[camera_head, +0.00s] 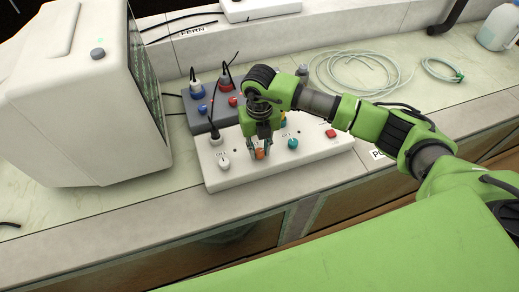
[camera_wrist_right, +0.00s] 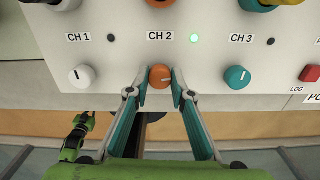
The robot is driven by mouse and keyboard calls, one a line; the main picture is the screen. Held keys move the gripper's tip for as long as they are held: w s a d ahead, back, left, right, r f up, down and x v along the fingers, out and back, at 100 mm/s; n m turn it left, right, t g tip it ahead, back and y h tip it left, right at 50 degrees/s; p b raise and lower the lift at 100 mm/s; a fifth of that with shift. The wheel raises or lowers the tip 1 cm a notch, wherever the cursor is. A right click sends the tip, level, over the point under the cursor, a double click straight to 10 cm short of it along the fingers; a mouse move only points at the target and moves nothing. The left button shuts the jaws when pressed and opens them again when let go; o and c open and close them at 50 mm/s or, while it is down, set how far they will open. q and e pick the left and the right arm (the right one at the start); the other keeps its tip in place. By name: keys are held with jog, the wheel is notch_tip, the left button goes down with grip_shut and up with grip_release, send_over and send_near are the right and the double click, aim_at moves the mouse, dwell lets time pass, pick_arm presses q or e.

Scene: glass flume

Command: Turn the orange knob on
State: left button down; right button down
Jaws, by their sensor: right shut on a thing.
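The orange knob (camera_wrist_right: 160,76) is on the front part of a white control box (camera_wrist_right: 45,25), below the label CH 2. In the head view the knob (camera_head: 260,154) shows just under my right gripper (camera_head: 261,150). My right gripper (camera_wrist_right: 159,94) is shut on the knob, with one fingertip on each side of it. A pale mark on the knob points to the right. The small light (camera_wrist_right: 194,39) beside CH 2 glows green.
A white knob (camera_wrist_right: 82,76) is left of the orange one and a teal knob (camera_wrist_right: 237,78) right of it. A red button (camera_wrist_right: 310,73) is further right. A grey box (camera_head: 198,115) with plugged cables stands behind. A large white device (camera_head: 60,100) stands at left.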

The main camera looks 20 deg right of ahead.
aim_at(260, 151)
jog(key=shift+m, duration=1.1)
jog(key=shift+w, duration=0.1)
jog(key=shift+r, duration=0.1)
jog(key=c, duration=1.8)
grip_release()
notch_tip(260, 151, up, 12)
